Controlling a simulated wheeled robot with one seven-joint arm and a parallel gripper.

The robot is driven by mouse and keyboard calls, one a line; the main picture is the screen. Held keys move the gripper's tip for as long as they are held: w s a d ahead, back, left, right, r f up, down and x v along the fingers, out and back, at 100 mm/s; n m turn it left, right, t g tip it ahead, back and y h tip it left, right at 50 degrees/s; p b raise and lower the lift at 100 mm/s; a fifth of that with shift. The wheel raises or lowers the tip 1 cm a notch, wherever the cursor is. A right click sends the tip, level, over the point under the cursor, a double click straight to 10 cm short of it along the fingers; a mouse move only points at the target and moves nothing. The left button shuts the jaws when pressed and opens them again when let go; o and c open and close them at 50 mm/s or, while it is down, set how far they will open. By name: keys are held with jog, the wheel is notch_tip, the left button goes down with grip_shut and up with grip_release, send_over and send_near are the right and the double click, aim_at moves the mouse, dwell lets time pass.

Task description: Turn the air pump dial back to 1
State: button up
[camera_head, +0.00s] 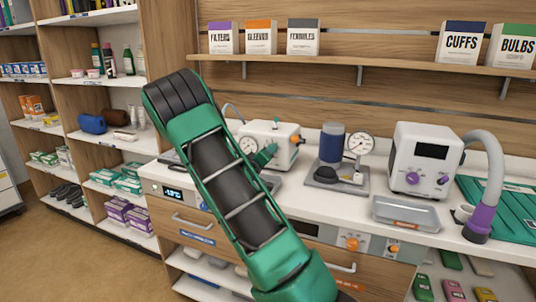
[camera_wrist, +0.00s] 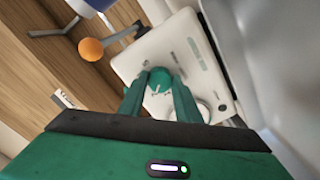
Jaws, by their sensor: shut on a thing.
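The air pump (camera_head: 268,131) is a white box on the counter, with a round gauge (camera_head: 248,145) on its front. My gripper (camera_head: 264,157) is at the pump's front. In the wrist view the pump's pale face (camera_wrist: 150,58) is tilted. My gripper's green fingers (camera_wrist: 158,95) are shut on a teal dial (camera_wrist: 160,77), one finger on either side. Small marks show around the dial, but I cannot read its number. The gauge (camera_wrist: 204,112) is partly hidden behind the right finger. In the head view the dial is hidden by my gripper.
An orange ball (camera_wrist: 91,49) sticks out beside the pump. To its right stand a blue cylinder with a gauge (camera_head: 332,143), a clear tray (camera_head: 405,214) and a white machine with a purple knob (camera_head: 422,160). A shelf with boxes (camera_head: 380,63) runs above.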

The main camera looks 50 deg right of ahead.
jog(key=shift+w+a+f+n, duration=0.1)
jog(key=shift+n, duration=1.25)
jog(key=shift+w+a+n, duration=0.15)
jog(key=shift+n, duration=1.25)
jog(key=shift+w+a+f+n, duration=0.1)
jog(key=shift+n, duration=1.25)
jog(key=o, duration=1.1)
jog(key=shift+d, duration=0.1)
jog(key=shift+c, duration=0.2)
jog(key=shift+s+d+r, duration=0.1)
jog(key=shift+s, duration=0.1)
jog(key=v, duration=1.1)
jog(key=shift+w+d, duration=0.1)
jog(key=shift+w, duration=0.05)
